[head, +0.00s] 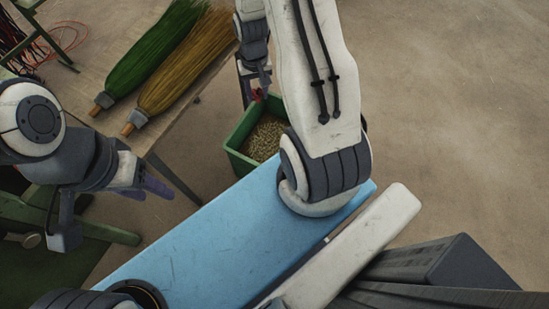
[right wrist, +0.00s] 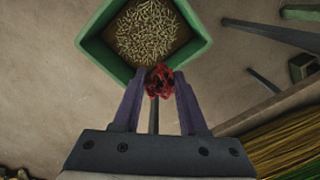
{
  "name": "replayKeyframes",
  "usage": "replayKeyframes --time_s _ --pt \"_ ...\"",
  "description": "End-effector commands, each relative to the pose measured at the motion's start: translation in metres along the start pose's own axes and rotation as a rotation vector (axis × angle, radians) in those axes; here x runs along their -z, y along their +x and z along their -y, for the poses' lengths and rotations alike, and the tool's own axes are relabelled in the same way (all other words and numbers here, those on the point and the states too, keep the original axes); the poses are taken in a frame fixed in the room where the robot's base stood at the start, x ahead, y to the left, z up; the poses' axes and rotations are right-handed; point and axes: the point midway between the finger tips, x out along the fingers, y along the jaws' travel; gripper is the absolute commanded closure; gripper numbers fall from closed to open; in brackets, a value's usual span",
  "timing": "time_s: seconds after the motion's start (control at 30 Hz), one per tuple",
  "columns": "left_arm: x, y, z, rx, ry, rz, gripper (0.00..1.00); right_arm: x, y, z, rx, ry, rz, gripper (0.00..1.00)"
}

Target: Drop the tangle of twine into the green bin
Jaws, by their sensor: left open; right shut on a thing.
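The tangle of twine (right wrist: 159,82) is a small red bundle. My right gripper (right wrist: 160,84) is shut on it, with the bundle between the two fingertips. In the right wrist view the bundle overlaps the near rim of the green bin (right wrist: 90,45). In the head view the green bin (head: 236,158) stands on the floor and holds a heap of pale brown bits. My right gripper (head: 258,96) shows above its far left corner there, with a little red of the twine visible. My left gripper (head: 108,215) is open and empty at the left.
A green broom head (head: 150,60) and a tan broom head (head: 190,65) lie on a wooden table (head: 105,40) left of the bin. Reddish cord (head: 72,38) lies at the far upper left. Bare floor (head: 450,90) is at the right.

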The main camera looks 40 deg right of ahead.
Motion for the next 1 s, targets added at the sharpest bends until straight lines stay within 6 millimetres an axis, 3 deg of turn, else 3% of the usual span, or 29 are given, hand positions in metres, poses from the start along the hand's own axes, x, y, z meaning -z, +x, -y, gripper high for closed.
replayKeyframes --time_s 0.03,0.4,0.6,1.0 --pt "-0.002 0.034 0.003 0.0 0.0 0.0 0.5 0.001 0.034 -0.007 0.0 0.027 -0.001 1.0" --pt "-0.007 0.14 0.01 0.0 0.001 0.0 0.5 0.006 0.136 -0.05 0.0 0.188 -0.001 1.0" --pt "-0.009 0.166 0.012 0.0 0.001 0.0 0.5 0.006 0.161 -0.063 0.0 0.236 -0.001 1.0" --pt "-0.01 0.19 0.014 0.0 0.001 -0.001 0.5 0.005 0.184 -0.066 0.0 0.248 0.0 1.0"
